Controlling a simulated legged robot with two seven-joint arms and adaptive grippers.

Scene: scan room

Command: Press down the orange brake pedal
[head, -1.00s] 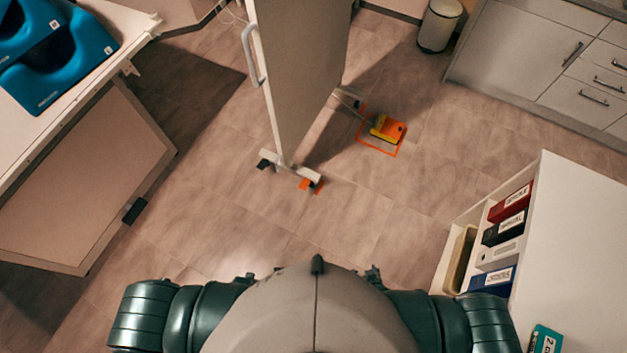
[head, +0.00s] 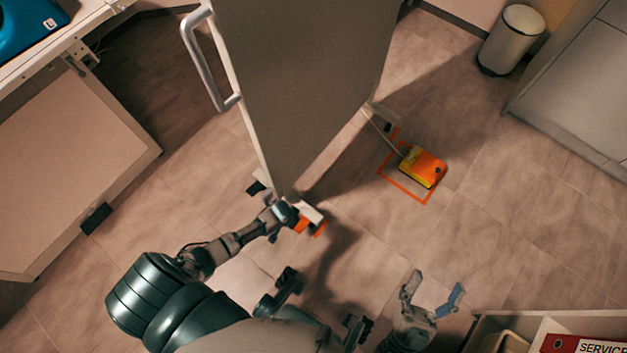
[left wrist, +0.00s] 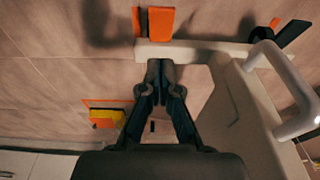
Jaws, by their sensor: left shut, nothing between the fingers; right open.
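The mobile screen (head: 300,75) stands upright on a pale foot bar. An orange brake pedal (head: 308,226) sticks out at the near end of that bar; it also shows at the top of the left wrist view (left wrist: 160,23). My left gripper (head: 284,213) is shut and empty, just left of the pedal in the head view. In the left wrist view its fingertips (left wrist: 160,64) lie at the foot bar, just below the pedal; contact cannot be told. My right gripper (head: 432,293) is open and empty, lower right.
A yellow-orange foot switch (head: 423,167) with a cable sits in an orange floor outline right of the screen.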

